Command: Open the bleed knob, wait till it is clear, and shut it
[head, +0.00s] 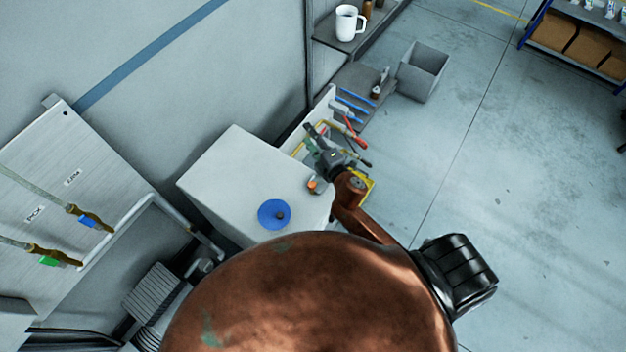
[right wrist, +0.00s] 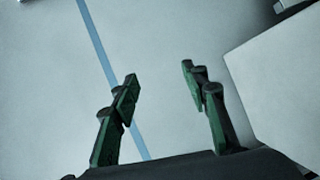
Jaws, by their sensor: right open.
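A blue round disc (head: 274,214) with a small dark centre is on the white box (head: 230,165); it may be the bleed knob, but I cannot tell for sure. A small orange-topped piece (head: 313,184) sits at the box's right edge, beside my right arm. My right gripper (head: 316,134) is beyond the box's right edge, apart from the blue disc. In the right wrist view my right gripper (right wrist: 160,95) is open and empty, with grey wall between its fingers. My left gripper is not in view.
A panel (head: 95,165) with two hoses and brass fittings, tagged blue and green, stands at the left. Tools lie on a low shelf behind my right gripper. A white mug (head: 348,23) stands on a shelf; a grey bin (head: 422,70) is on the floor. The right floor is clear.

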